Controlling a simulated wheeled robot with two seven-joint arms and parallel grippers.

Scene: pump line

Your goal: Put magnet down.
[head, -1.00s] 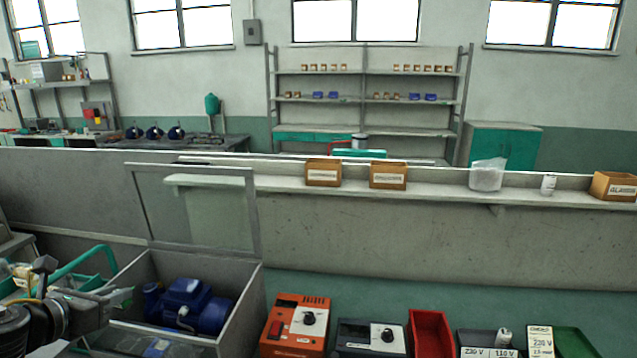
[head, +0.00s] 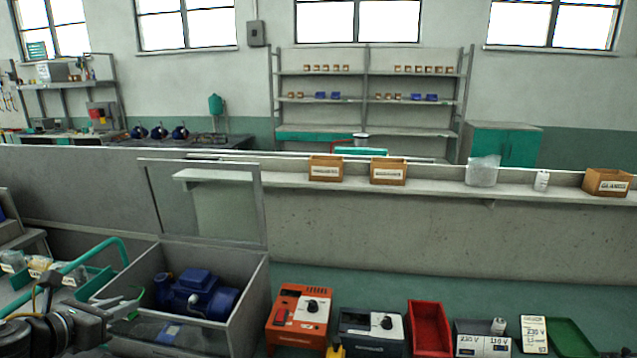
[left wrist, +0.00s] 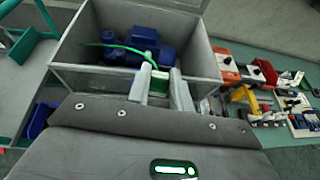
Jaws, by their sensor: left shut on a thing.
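My left gripper (head: 128,308) is at the near left corner of the grey open-topped box (head: 252,312), with its fingertips at the box's left side. In the left wrist view the fingers (left wrist: 162,88) reach toward the box, shut on a slim green thing (left wrist: 118,47), which I take to be the magnet. Its curved end stands out to the left above the box. A blue motor (head: 200,293) lies inside the box and also shows in the left wrist view (left wrist: 135,42). The exact grip is small and partly hidden. My right gripper is not in view.
Right of the box stand an orange device (head: 299,318), a dark grey device (head: 371,332), a red tray (head: 430,326) and a green tray (head: 572,337). A clear raised panel (head: 205,205) stands behind the box. A teal-handled carrier (head: 100,262) is at left.

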